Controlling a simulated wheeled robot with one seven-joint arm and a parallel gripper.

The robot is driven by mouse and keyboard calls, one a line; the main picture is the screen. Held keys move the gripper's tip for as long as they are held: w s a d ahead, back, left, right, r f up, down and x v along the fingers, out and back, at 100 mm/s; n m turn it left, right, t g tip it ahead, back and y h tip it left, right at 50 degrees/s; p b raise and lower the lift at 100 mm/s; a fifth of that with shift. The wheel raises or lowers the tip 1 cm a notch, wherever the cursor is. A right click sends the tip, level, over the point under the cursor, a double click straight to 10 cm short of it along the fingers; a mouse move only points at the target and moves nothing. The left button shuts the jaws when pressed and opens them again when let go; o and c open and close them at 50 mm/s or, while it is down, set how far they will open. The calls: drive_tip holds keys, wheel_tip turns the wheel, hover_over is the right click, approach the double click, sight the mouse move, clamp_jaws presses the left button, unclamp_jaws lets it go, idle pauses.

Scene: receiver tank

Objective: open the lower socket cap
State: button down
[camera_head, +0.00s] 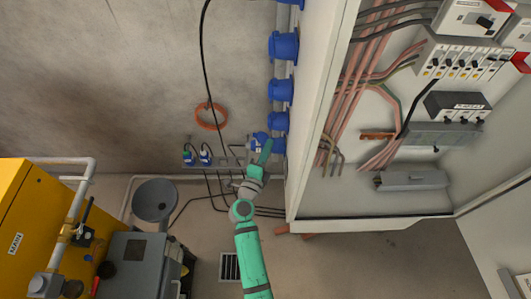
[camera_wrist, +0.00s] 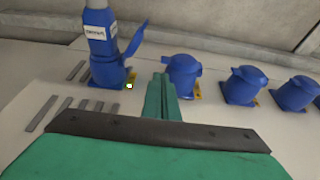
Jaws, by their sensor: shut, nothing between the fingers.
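Blue sockets with caps run down the side of the cabinet. The lowest socket (camera_head: 279,146) is partly hidden behind my gripper in the head view. In the wrist view the leftmost socket (camera_wrist: 107,73) has its cap (camera_wrist: 135,40) standing open, and a blue plug (camera_wrist: 97,22) with a white label sits in it. The socket beside it (camera_wrist: 183,75) has its cap down, as do the others to the right. My gripper (camera_wrist: 161,80) is shut and empty, its fingertips between the leftmost socket and its neighbour; it also shows in the head view (camera_head: 267,146). I see no clear contact.
The open cabinet (camera_head: 325,100) with wires and breakers stands to the right. Two blue plugs (camera_head: 197,155) hang on the wall rail at left, with black cables below. An orange ring (camera_head: 211,116) hangs on the wall. A yellow machine (camera_head: 30,215) and a grey unit (camera_head: 135,265) stand lower left.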

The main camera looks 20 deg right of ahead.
sight(269, 123)
drive_tip(key=shift+x, duration=2.6)
drive_tip(key=shift+a, duration=0.15)
drive_tip(key=shift+m, duration=0.3)
